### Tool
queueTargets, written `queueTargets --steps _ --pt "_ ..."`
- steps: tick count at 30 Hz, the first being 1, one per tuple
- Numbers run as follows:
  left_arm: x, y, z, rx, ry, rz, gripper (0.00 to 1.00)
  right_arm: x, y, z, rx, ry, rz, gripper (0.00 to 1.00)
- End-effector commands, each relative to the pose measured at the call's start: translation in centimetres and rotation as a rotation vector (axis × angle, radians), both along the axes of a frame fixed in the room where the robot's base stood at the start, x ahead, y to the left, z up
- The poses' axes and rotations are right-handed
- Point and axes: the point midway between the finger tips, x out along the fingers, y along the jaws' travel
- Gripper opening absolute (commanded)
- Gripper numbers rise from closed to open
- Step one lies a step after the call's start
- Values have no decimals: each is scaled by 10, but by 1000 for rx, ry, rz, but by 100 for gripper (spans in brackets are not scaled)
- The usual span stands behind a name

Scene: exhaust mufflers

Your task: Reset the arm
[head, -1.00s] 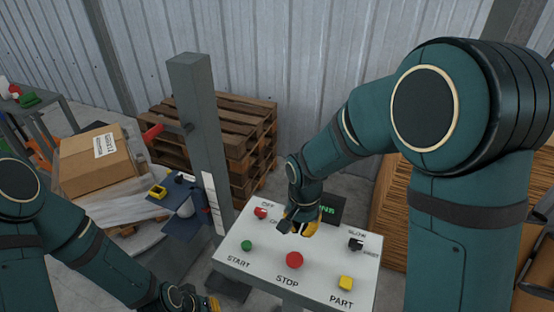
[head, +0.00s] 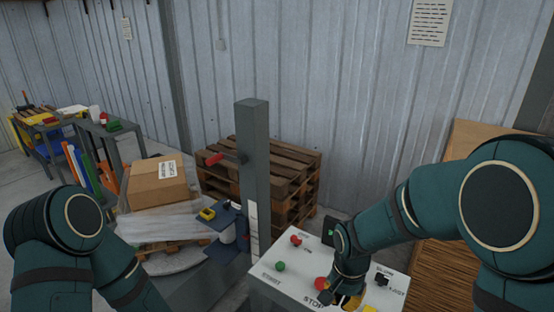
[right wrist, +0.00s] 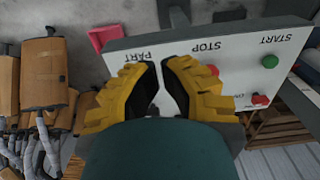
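My right arm (head: 400,220) reaches over a white control panel (head: 275,290) at the bottom of the head view. My right gripper (right wrist: 160,64) shows yellow fingers with dark inner pads, tips drawn close together with only a narrow gap and nothing seen between them. In the right wrist view, the panel (right wrist: 235,40) carries a red STOP button (right wrist: 212,71) and a green START button (right wrist: 270,61). My left arm (head: 75,235) is bent at lower left; its gripper is out of frame.
A grey post (head: 254,170) stands behind the panel's left side. Wooden pallets (head: 290,165) are stacked behind it. A cardboard box (head: 158,182) sits on a wrapped load at left. In the wrist view, brown mufflers (right wrist: 42,75) hang or lie at left.

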Motion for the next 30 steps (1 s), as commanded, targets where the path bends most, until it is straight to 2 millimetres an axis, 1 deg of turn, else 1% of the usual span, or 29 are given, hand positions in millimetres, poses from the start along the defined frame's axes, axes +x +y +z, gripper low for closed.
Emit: queueTargets --steps 1,8,10,14,15,18,21,24,27,30 --pt "0 0 -9 0 1 0 0 -4 0 -24 12 5 23 0" --pt "-1 -2 -38 3 4 -2 0 -20 7 -109 85 -20 151 0" --pt "-2 -2 -49 3 5 -2 0 -27 11 -138 112 -33 193 0" --pt "-3 -3 -72 6 9 -3 0 -49 18 -199 173 -67 272 0" --pt "-3 -3 -81 7 10 -4 0 -57 22 -218 195 -83 298 0" --pt "-4 -3 -100 9 14 -4 0 -76 31 -258 242 -131 352 0" --pt "-5 -4 -113 11 15 -4 0 -89 39 -282 272 -178 387 0" --pt "-5 -4 -120 12 16 -6 0 -97 43 -294 286 -213 410 0" --pt "-5 -5 -122 12 16 -6 0 -100 46 -298 290 -233 419 0" --pt "-5 -5 -121 12 16 -6 0 -101 46 -298 291 -238 422 0"
